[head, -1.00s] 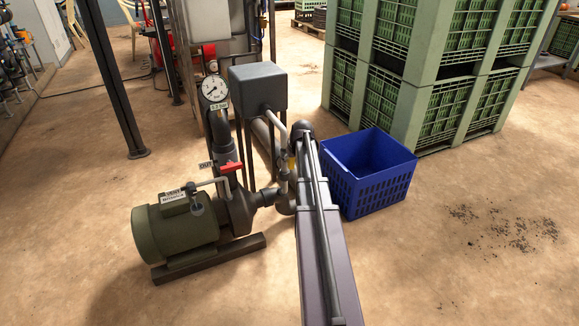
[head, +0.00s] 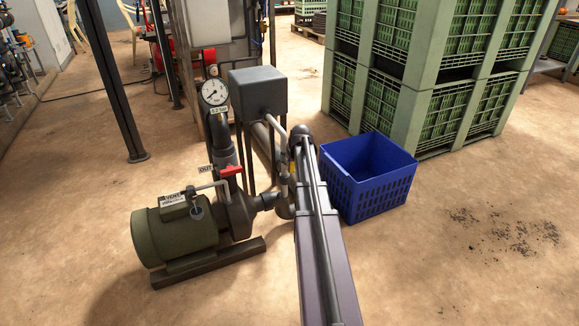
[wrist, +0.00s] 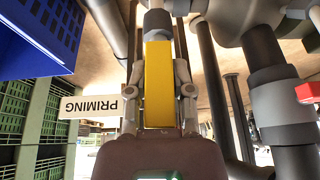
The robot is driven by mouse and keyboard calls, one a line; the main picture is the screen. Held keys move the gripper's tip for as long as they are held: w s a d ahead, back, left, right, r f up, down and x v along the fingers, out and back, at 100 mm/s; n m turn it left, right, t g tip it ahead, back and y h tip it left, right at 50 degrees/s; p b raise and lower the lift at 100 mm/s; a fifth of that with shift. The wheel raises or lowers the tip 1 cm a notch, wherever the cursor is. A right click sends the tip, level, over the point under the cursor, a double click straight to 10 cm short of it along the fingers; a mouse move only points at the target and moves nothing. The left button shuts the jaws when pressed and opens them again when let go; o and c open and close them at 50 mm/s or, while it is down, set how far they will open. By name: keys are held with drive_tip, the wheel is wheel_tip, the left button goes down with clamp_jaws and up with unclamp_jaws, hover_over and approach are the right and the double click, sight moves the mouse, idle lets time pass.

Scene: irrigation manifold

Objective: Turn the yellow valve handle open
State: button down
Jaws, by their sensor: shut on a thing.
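The yellow valve handle (wrist: 158,85) stands lengthwise in the middle of the wrist view, below a grey pipe fitting. My gripper (wrist: 159,92) has one finger on each side of it and is shut on it. A sign reading PRIMING (wrist: 88,105) shows upside down beside the handle. In the head view only a small yellow bit (head: 291,167) shows by the pipe, beside my arm. My arm hides most of the handle and the gripper there.
A green pump motor (head: 175,237), a red-handled valve (head: 231,171) marked OUT and a pressure gauge (head: 214,92) stand left of my arm. A blue crate (head: 370,190) is close on the right, with stacked green bins (head: 408,100) behind.

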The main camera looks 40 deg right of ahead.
idle(0.4)
drive_tip(key=c, duration=0.5)
unclamp_jaws()
